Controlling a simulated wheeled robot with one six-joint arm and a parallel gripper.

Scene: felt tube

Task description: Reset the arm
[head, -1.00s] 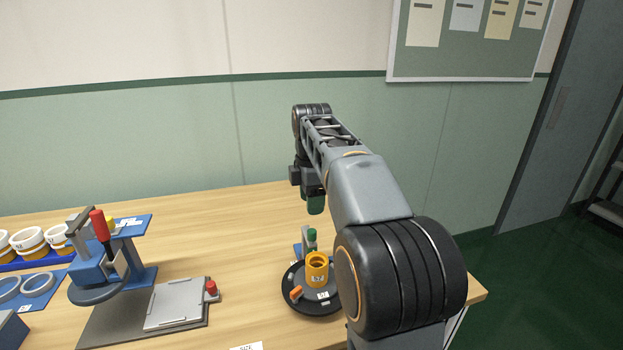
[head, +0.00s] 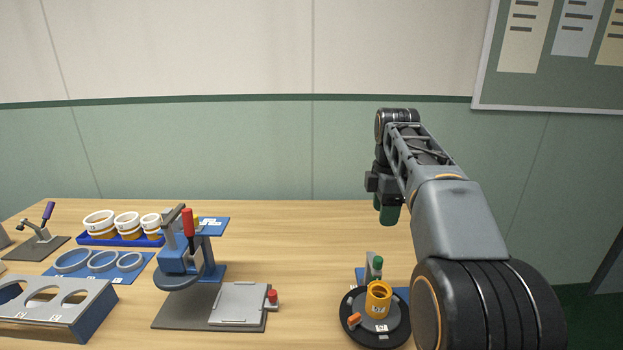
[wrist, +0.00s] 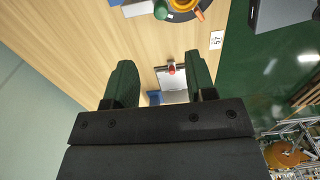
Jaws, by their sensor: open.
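My arm reaches out from the lower right in the head view, raised above the right part of the table. My gripper (head: 388,210) hangs at its far end, above the wooden table (head: 320,235). In the wrist view my gripper (wrist: 160,85) shows two green fingers set wide apart with nothing between them. Beyond the gap, far off, a grey plate with a red knob (wrist: 172,72) is visible. The gripper touches nothing that I can see.
A black turntable (head: 372,325) with an orange cup (head: 378,299) stands below my arm. A blue press with a red handle (head: 188,240) and a grey plate (head: 240,305) stand left of it. White cups (head: 127,222) and a ring tray (head: 100,263) lie farther left. The back middle table is clear.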

